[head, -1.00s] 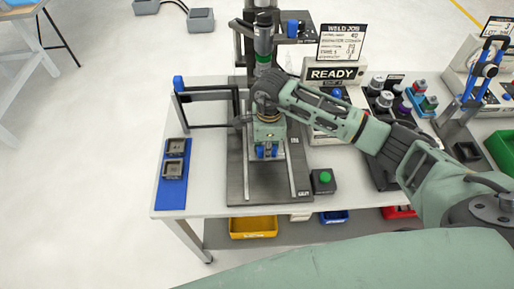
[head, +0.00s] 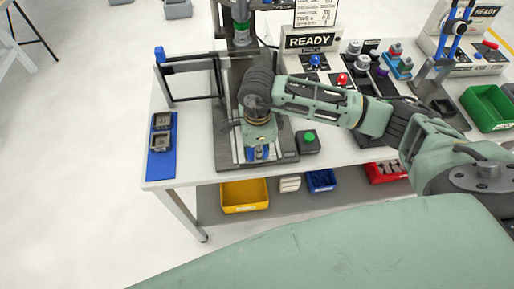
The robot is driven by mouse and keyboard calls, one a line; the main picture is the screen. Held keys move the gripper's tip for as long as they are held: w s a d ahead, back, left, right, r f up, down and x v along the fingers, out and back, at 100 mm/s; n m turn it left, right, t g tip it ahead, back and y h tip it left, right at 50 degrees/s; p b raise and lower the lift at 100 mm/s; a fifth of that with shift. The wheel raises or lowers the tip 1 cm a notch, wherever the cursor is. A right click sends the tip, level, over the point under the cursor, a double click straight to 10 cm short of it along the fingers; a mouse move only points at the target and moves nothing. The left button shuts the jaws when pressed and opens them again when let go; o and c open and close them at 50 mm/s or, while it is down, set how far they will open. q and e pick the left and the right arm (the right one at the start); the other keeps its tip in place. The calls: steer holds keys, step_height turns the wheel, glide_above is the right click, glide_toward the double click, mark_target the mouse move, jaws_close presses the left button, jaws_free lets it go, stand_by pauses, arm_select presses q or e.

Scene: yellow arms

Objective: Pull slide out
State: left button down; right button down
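The welding press station has a dark base plate (head: 228,150) with rails on the table. My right arm comes in from the right, and its gripper (head: 259,152) points down at the front of the base plate, over the front end of the rails. Blue parts show at the fingertips, low over the plate. The gripper body hides most of the slide between the rails, so I cannot tell whether the fingers are closed on it. My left gripper is not in view.
A green button box (head: 308,141) stands close right of the plate. A blue mat (head: 161,165) with two grey parts lies at left. A guard frame (head: 190,98) stands behind it. Yellow (head: 244,196), blue (head: 321,180) and red (head: 384,173) bins sit below the table.

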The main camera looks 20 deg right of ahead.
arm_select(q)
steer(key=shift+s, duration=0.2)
arm_select(e)
steer(key=shift+s+f, duration=0.1)
steer(key=shift+s, duration=0.1)
steer(key=c, duration=1.6)
jaws_free()
steer(key=shift+s+a, duration=0.1)
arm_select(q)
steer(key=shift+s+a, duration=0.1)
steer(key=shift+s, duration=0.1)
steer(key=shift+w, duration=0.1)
arm_select(e)
step_height(320, 180, up, 12)
steer(key=shift+r, duration=0.1)
